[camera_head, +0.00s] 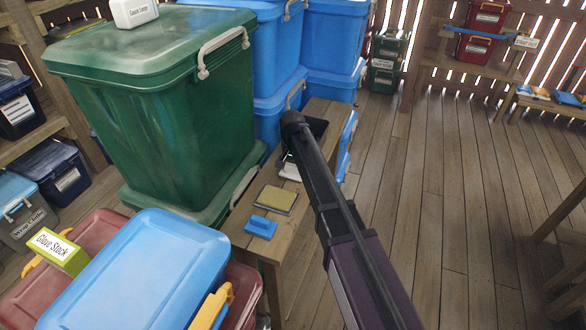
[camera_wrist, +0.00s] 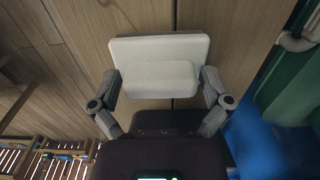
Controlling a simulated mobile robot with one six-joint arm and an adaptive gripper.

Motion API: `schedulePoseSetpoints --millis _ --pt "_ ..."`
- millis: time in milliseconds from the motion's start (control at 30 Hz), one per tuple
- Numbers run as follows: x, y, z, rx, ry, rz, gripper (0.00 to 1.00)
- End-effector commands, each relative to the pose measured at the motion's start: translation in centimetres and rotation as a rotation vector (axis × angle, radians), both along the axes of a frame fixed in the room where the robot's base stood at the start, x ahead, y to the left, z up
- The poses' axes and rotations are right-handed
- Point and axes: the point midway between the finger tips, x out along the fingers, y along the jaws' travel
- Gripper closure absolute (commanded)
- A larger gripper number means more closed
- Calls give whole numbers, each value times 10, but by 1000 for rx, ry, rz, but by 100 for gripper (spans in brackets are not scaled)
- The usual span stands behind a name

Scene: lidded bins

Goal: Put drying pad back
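A white pad with a raised block-like handle (camera_wrist: 160,48) lies in front of my gripper in the wrist view; I take it for the drying pad. My gripper (camera_wrist: 162,82) has one grey finger at each end of the handle, very close to it. I cannot tell whether the fingers press on it. In the head view my arm covers most of this spot at the wooden bench, and only a white part of the pad (camera_head: 290,171) shows beside the arm. Whether it rests on the bench or hangs just above is unclear.
On the bench (camera_head: 283,238) lie an olive pad (camera_head: 275,200) and a blue pad (camera_head: 261,226). A large green bin (camera_head: 165,120) and stacked blue bins (camera_head: 275,60) stand alongside. A blue-lidded bin (camera_head: 140,270) stands in front. The floor to the right is clear.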

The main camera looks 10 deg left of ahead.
Motion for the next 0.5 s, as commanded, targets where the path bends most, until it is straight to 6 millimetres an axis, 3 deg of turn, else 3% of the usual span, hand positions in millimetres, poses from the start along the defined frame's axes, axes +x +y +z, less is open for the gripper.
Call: schedulePoseSetpoints --millis 500 --pt "0 0 5 0 0 0 0"
